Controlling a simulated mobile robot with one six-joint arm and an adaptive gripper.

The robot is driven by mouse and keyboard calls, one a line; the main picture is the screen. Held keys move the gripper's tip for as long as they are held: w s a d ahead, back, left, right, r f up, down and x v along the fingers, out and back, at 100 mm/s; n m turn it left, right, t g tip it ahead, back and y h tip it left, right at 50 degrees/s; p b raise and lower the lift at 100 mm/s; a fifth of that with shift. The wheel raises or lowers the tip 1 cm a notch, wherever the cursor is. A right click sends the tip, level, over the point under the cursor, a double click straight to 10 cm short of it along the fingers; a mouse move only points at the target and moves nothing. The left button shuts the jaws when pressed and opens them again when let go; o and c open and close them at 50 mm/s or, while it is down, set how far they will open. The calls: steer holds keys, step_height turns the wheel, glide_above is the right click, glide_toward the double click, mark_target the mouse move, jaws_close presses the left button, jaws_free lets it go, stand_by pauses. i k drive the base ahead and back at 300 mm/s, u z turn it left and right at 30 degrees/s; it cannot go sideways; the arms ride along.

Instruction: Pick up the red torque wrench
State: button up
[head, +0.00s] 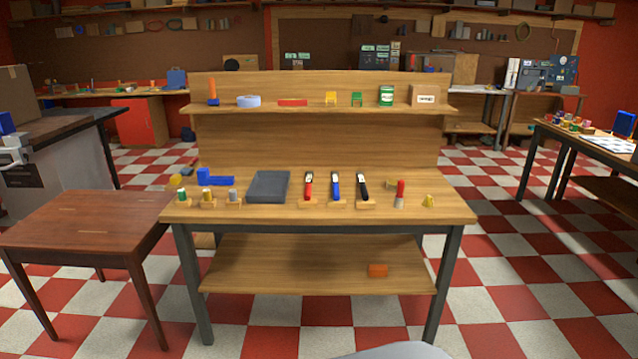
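The red torque wrench (308,191) stands in a small wooden holder near the middle of the workbench (265,214). Its red grip is low, and a dark and white part is above it. A similar blue wrench (335,190) is just to its right, and a black one (363,190) is right of that, each in its own holder. The three stand apart from one another. My gripper does not show in this view.
A dark grey flat tray (268,187) lies left of the red wrench. Right are a red-topped item (400,190) and a yellow piece (429,200). A shelf (325,109) with small items runs above. A brown table (85,222) adjoins at left.

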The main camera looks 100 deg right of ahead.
mark_target(309, 174)
steer(key=z, duration=0.05)
steer(key=k, duration=0.6)
steer(key=z, duration=2.2)
steer(key=i, duration=0.8)
